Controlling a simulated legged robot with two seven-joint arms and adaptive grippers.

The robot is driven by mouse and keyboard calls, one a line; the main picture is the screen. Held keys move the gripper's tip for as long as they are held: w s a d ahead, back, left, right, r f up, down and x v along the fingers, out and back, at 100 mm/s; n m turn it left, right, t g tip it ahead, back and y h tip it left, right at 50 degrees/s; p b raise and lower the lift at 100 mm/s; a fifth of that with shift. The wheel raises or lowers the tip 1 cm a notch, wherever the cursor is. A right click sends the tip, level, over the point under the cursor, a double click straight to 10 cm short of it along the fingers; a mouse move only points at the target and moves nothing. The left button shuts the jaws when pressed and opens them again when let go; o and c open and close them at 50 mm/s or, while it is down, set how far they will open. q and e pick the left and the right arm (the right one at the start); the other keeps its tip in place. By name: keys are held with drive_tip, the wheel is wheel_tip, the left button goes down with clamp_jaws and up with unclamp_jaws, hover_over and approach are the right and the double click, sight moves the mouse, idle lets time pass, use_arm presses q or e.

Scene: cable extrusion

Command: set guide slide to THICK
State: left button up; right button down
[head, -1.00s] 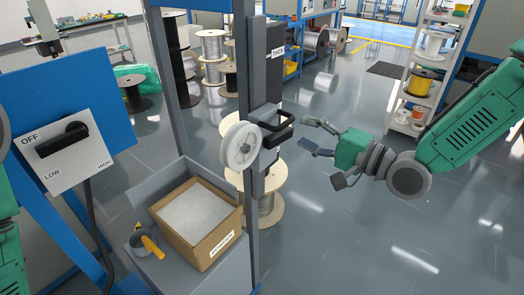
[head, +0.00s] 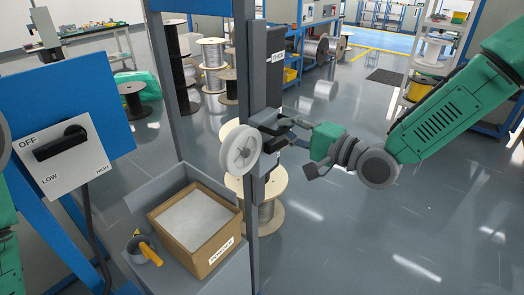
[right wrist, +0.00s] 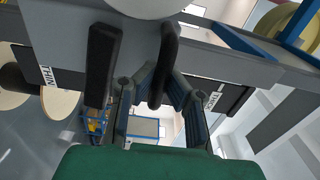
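The guide slide (head: 268,119) is a grey carriage with a white roller (head: 240,150) on the upright rail. It sits about mid-rail, below the THICK label (head: 277,57). Its black handle (right wrist: 166,55) shows in the right wrist view, between the fingers of my right gripper (right wrist: 160,92). In the head view, my right gripper (head: 291,132) is at the handle from the right, fingers apart on either side of it. Contact cannot be made out. The wrist view also shows a THIN label (right wrist: 46,76) at left. My left gripper is out of view.
A switch box (head: 72,152) marked OFF, LOW and HIGH stands at left on a blue panel. An open cardboard box (head: 222,248) sits below the slide, beside a grey and yellow tool (head: 145,250).

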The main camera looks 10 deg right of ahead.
drive_tip(key=shift+w+r+p, duration=0.1)
drive_tip(key=shift+r+p, duration=0.6)
drive_tip(key=shift+r, duration=0.1)
wheel_tip(320, 180, up, 14)
drive_tip(key=p, duration=1)
drive_tip(key=c, duration=1.4)
unclamp_jaws()
drive_tip(key=shift+f, duration=0.15)
drive_tip(key=shift+c, duration=0.2)
drive_tip(key=shift+d, duration=0.1)
drive_tip(key=shift+f, duration=0.1)
drive_tip(key=v, duration=0.8)
